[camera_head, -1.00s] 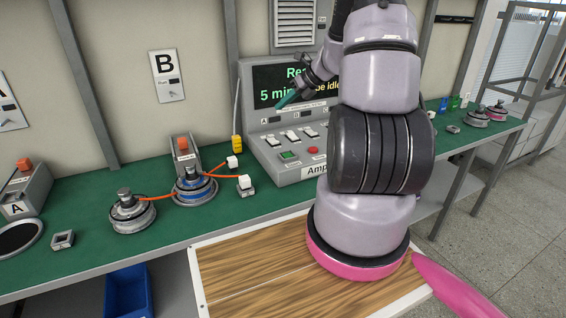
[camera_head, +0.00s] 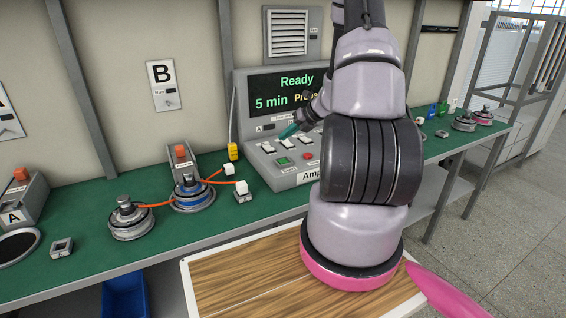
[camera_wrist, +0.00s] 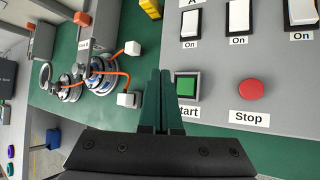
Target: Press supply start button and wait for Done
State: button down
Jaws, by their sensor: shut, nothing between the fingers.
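The grey control box (camera_head: 262,172) has a screen (camera_head: 270,89) that reads "Ready" and "5 min", with more yellow text partly hidden by my arm. The green start button (camera_head: 282,161) is on its sloped front, and it also shows in the wrist view (camera_wrist: 187,87) above a label partly covered by my gripper. The red stop button (camera_head: 308,156) is to its right, also in the wrist view (camera_wrist: 251,90). My gripper (camera_head: 289,131) has its teal fingers shut and empty, over the switch area. In the wrist view the fingers (camera_wrist: 160,73) appear just left of the green button; contact cannot be told.
White rocker switches (camera_wrist: 239,17) labelled "On" sit above the buttons. Left of the box, on the green bench, are a blue-ringed motor (camera_head: 190,193), orange wires, white connectors (camera_head: 241,188) and a yellow block (camera_head: 233,151). A wooden board (camera_head: 240,272) is in front.

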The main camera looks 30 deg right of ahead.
aim_at(286, 162)
jog(key=shift+f, duration=3.55)
jog(key=shift+f, duration=0.15)
jog(key=shift+f, duration=0.25)
jog(key=shift+f, duration=0.5)
jog(key=shift+r, duration=0.9)
jog(key=shift+r, duration=0.1)
jog(key=shift+r, duration=2.45)
